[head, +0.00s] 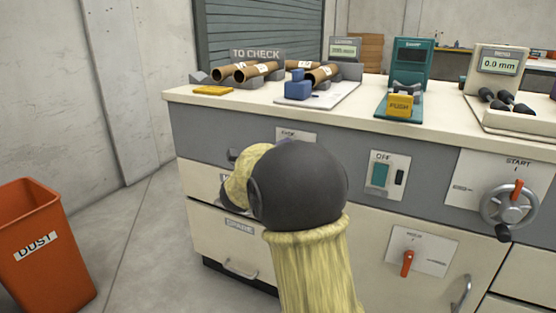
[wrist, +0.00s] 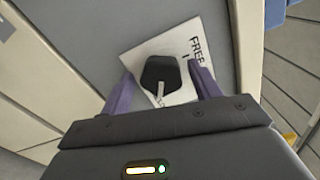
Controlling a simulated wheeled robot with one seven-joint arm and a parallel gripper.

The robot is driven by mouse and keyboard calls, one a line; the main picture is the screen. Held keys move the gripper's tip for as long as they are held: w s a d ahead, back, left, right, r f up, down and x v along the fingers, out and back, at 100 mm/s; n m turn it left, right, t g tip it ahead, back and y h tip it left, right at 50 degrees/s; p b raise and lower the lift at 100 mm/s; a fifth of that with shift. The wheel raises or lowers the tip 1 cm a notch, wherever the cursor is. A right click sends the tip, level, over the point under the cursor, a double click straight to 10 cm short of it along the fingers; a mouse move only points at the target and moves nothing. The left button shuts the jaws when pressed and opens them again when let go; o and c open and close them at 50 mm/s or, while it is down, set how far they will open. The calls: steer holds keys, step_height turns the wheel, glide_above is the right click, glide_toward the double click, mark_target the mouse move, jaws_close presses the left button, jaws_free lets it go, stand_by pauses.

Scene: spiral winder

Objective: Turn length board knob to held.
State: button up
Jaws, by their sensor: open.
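A dark knob (wrist: 160,76) with a pale pointer line sits on a white plate (wrist: 186,45) marked FREE in the wrist view. The pointer's lit end is toward the bottom of that view, away from the FREE lettering. My gripper (wrist: 163,80) is open, with one purple finger on each side of the knob. I cannot tell whether the fingers touch it. In the head view my arm hides the knob and the gripper; only the top of a white plate (head: 296,134) shows above the arm.
A switch plate marked OFF (head: 384,176), a red lever (head: 407,263) and a handwheel (head: 509,210) are on the cabinet front to the right. Cardboard tubes (head: 250,71) lie on the countertop. An orange dust bin (head: 45,250) stands on the floor at left.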

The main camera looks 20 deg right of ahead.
steer(key=p+v, duration=0.5)
steer(key=v, duration=1.2)
steer(key=shift+s+a, duration=0.15)
